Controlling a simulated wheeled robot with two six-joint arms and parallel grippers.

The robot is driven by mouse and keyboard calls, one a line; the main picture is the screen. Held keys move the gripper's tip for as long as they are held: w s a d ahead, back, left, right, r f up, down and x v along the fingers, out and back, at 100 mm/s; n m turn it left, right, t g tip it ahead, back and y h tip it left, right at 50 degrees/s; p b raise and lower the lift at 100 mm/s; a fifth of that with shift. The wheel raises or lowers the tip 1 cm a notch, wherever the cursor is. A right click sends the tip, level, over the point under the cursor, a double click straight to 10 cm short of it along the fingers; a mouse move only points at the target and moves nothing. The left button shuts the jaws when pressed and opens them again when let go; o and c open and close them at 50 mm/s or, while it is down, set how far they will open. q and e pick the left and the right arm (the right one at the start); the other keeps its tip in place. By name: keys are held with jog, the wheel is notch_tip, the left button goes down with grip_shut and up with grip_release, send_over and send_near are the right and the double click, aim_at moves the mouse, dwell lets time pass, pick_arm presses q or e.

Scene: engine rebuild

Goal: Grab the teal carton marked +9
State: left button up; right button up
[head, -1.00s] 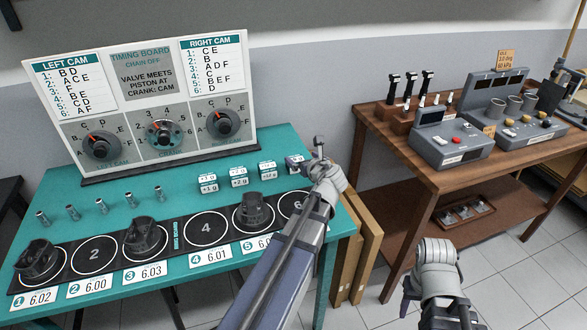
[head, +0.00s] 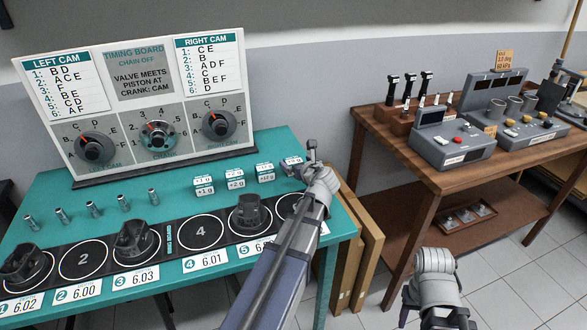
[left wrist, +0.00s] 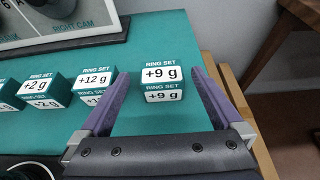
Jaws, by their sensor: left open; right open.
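The teal and white carton marked +9 g (left wrist: 163,75) stands near the right edge of the teal bench in the left wrist view. In the head view the carton (head: 292,161) is partly hidden by my left gripper (head: 309,160). My left gripper is open and empty, its purple fingers (left wrist: 157,84) on either side of the carton in the picture, with teal bench showing between them and it. I cannot tell how far the fingertips are from it. My right gripper (head: 410,298) is low at the right, away from the bench, with its jaws hard to make out.
Cartons marked +12 g (left wrist: 95,82), +2 g (left wrist: 43,88) and +1 g (head: 204,187) stand in a row to the left. The timing board (head: 140,105) rises behind. A black strip of numbered circles with pistons lies in front. A wooden table (head: 440,178) stands at the right.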

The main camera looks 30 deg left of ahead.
aim_at(294, 160)
pick_arm(q)
jog(key=b+x, duration=0.1)
jog(key=x, duration=0.1)
jog(key=b+x, duration=0.1)
jog(key=x, duration=0.1)
jog(key=shift+w+f, duration=0.15)
jog(key=shift+f, duration=0.35)
jog(key=shift+r, duration=0.1)
jog(key=shift+c, duration=0.5)
jog(key=c, duration=1.2)
